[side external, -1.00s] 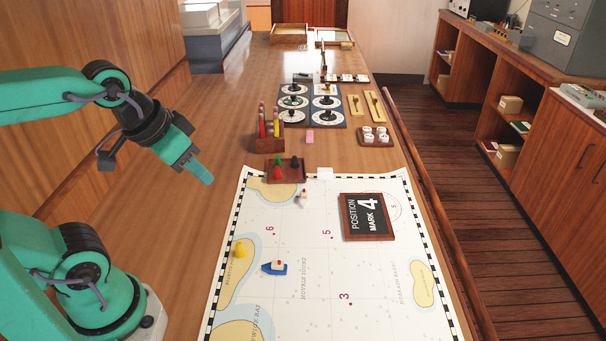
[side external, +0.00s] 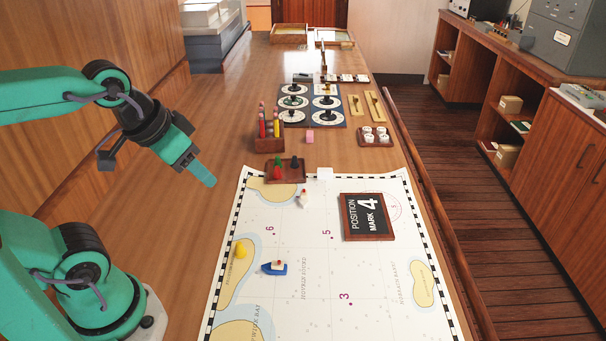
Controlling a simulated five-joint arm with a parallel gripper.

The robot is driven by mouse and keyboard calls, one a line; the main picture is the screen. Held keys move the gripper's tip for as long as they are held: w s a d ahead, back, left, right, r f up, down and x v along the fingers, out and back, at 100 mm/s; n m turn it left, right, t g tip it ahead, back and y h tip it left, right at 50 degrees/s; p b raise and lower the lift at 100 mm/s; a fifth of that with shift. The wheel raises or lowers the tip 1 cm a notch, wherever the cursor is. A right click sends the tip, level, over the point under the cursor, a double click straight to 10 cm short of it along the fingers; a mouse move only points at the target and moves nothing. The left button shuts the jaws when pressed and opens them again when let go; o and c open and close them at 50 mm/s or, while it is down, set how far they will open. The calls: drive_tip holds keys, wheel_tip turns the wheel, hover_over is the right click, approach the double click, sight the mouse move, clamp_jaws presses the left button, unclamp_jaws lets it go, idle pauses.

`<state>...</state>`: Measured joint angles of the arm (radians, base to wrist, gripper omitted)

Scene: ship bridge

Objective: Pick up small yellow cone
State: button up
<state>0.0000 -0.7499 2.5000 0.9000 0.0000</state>
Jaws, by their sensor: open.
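A small yellow piece (side external: 240,249) sits on the left side of the sea chart (side external: 320,285), on a printed coast; it is too small to tell if it is a cone. A wooden tray (side external: 299,179) at the chart's far edge holds small red, green and dark cone-like pieces (side external: 278,168). My gripper (side external: 205,178) is open and empty, above the table left of the chart. It is up and to the left of the yellow piece and apart from it. One jaw hides much of the other.
On the chart are a blue toy boat (side external: 273,268), a small white piece (side external: 303,198) and a "Position Mark 4" plaque (side external: 367,216). A rack of coloured pegs (side external: 268,140), a pink block (side external: 310,136) and a dial board (side external: 311,103) stand beyond. The table left of the chart is clear.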

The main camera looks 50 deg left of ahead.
drive_tip(key=m+g, duration=0.5)
drive_tip(key=m, duration=1.9)
hover_over(239, 243)
drive_tip(key=f, duration=1.4)
drive_tip(key=shift+s+f, duration=0.2)
drive_tip(key=shift+w+f+m+g, duration=0.15)
drive_tip(key=shift+f+m, duration=0.4)
drive_tip(key=shift+m, duration=0.35)
drive_tip(key=shift+s+f+m+g, duration=0.15)
drive_tip(key=shift+f+m, duration=0.4)
drive_tip(key=shift+m, duration=0.35)
drive_tip(key=shift+w, duration=0.1)
drive_tip(key=shift+f, duration=1.3)
drive_tip(key=shift+f, duration=0.15)
drive_tip(key=shift+f, duration=2.45)
